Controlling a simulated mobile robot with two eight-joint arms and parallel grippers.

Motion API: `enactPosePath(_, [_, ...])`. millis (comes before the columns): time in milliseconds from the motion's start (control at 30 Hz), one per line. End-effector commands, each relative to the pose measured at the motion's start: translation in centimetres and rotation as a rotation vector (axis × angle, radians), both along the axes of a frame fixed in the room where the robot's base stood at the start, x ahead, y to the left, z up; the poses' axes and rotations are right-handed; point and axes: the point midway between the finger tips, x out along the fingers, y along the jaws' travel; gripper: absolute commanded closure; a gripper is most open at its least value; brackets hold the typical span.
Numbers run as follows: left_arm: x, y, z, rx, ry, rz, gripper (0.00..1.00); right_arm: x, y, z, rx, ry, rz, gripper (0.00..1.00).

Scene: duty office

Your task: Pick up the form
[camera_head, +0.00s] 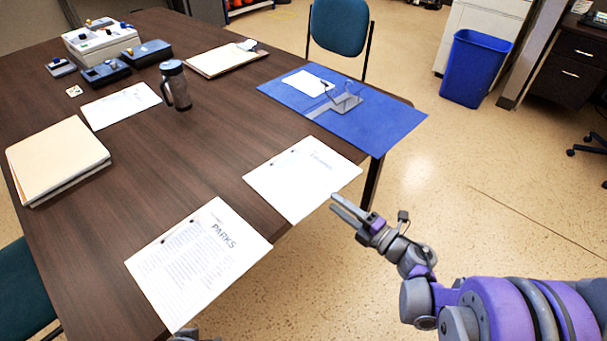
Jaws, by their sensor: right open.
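Several white papers lie on the dark table, and I cannot tell which is the form. A printed sheet (302,178) with two dark marks at its top left lies near the table's right edge. Another, headed "PARKS" (198,262), lies closer to me. A third white sheet (121,106) lies farther back, left of the mug. My right gripper (336,204) is open and empty, its fingertips at the right edge of the first sheet in the picture; I cannot tell if they touch it. A small grey part of mine (193,334) shows at the bottom edge, mostly cut off, perhaps my left gripper.
A folder stack (56,156), a dark mug (175,86), a clipboard (222,60) and a white device (100,42) are also on the table. A blue bin (476,68) and a chair (339,27) stand beyond.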

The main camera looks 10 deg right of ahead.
Motion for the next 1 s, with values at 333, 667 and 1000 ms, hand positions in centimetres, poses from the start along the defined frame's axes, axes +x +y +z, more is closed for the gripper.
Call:
enactPosePath(333, [0.0,0.0,0.1,0.0,0.0,0.0,0.5,2.1,1.8,0.0,-0.001,-0.001,-0.001,0.59])
enactPosePath(667, [0.0,0.0,0.1,0.0,0.0,0.0,0.5,2.0,1.8,0.0,-0.001,-0.001,-0.001,0.97])
enactPosePath(1000, [0.0,0.0,0.1,0.0,0.0,0.0,0.5,2.0,1.8,0.0,-0.001,-0.001,-0.001,1.0])
